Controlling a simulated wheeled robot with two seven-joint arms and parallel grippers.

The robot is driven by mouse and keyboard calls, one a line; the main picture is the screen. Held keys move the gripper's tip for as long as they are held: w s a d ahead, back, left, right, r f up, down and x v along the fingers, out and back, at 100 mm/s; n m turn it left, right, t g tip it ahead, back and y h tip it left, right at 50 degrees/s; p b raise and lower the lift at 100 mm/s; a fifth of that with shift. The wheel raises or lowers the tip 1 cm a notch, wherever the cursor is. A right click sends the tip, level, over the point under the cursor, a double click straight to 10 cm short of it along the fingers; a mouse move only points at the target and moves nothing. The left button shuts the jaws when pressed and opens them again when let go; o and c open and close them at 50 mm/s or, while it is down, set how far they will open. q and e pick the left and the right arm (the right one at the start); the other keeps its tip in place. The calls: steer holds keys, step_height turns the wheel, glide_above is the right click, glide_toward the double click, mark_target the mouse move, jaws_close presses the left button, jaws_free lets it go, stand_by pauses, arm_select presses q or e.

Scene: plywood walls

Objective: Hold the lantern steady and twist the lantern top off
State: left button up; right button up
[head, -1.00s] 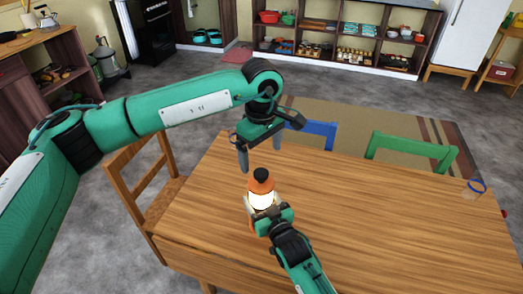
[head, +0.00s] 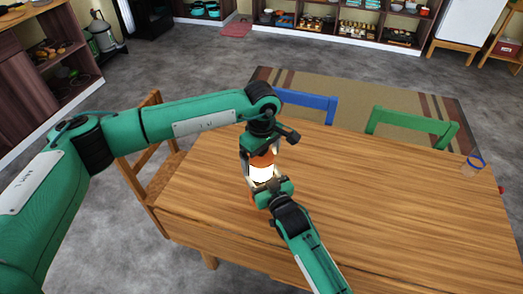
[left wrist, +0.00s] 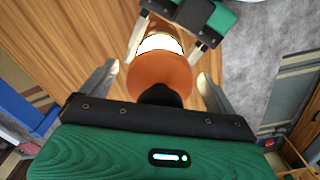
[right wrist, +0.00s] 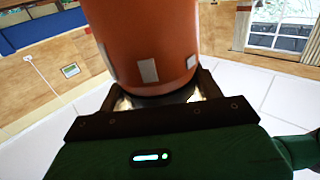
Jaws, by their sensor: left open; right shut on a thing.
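The lantern (head: 262,174) stands upright at the table's near left part, with a glowing white middle and orange parts above and below. Its orange lantern top (left wrist: 158,74) has a black knob (left wrist: 160,95) in the left wrist view. My left gripper (head: 260,160) is open over the top, one finger on each side, with gaps visible in the left wrist view. My right gripper (head: 266,190) is shut on the lantern's body below the top. In the right wrist view an orange part of the lantern (right wrist: 145,42) rises between the fingers, hiding much behind it.
A blue chair (head: 308,103) and a green chair (head: 412,126) stand at the far side, a wooden chair (head: 150,150) at the left.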

arm_select(q)
steer(key=c, duration=1.1)
steer(key=shift+m, duration=1.4)
steer(key=shift+o, duration=0.2)
steer(key=shift+m, duration=1.4)
steer(key=shift+m, duration=1.4)
